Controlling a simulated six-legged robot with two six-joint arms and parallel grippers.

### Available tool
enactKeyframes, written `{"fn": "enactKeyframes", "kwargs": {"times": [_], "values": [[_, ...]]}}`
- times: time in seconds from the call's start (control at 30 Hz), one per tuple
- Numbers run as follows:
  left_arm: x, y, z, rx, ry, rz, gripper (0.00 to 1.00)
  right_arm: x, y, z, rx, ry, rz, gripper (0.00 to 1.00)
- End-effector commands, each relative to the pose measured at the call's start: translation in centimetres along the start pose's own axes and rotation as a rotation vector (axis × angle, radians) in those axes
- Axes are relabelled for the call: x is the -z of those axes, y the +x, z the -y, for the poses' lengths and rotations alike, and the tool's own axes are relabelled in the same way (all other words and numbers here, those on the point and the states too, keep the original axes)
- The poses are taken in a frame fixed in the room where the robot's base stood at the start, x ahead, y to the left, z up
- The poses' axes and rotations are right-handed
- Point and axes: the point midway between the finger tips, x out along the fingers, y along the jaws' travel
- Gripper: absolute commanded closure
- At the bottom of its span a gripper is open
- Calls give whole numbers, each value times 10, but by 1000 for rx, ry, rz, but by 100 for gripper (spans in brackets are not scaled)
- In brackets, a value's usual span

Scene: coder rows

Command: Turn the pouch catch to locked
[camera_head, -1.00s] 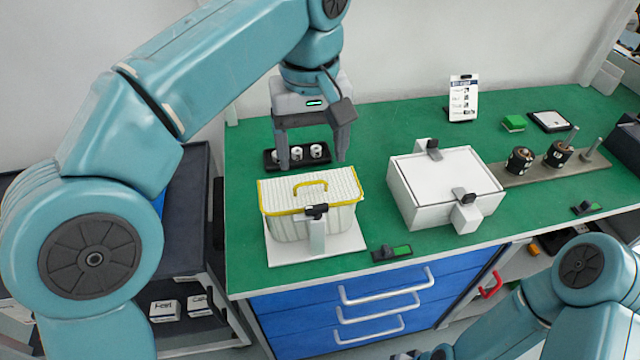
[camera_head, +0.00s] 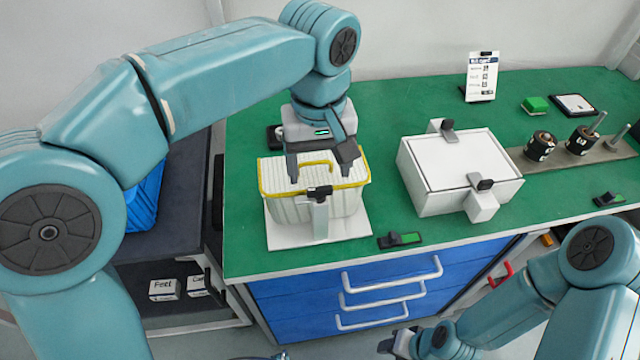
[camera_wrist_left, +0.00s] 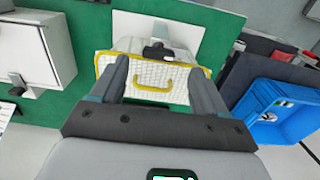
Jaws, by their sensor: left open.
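The pouch (camera_head: 284,207) is a white ribbed box with yellow trim and a yellow handle, on a white base plate (camera_head: 350,229) at the left of the green bench. Its catch (camera_head: 320,193) is a black knob on a grey post at the front. The pouch and the dark catch (camera_wrist_left: 158,50) also show in the left wrist view. My left gripper (camera_head: 322,178) is open and empty, pointing down above the pouch, with its fingers near the handle and behind the catch. My right gripper (camera_head: 398,343) is low at the bottom edge, in front of the drawers; its jaws are unclear.
A white box (camera_head: 455,165) with black-knobbed catches stands right of the pouch. A black and green indicator (camera_head: 400,240) lies on the bench between them. Black cylinders (camera_head: 540,146) stand at the right. A blue bin (camera_head: 146,200) is at the left.

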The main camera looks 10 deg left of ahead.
Motion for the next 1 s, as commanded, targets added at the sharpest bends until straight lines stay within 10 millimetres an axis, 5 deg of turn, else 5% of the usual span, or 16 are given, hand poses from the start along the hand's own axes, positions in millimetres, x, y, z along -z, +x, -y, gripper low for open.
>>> {"fn": "enactKeyframes", "kwargs": {"times": [0.23,0.63,0.8,1.0], "values": [[2,40,-1,2,0,2,26,0,6,-2,0,0,0,57],[4,48,-2,0,0,0,26,0,6,-2,0,0,0,57],[4,48,-2,0,0,0,81,0,6,-2,0,0,0,57],[3,47,-2,0,6,1,82,0,5,-2,0,0,0,57]]}}
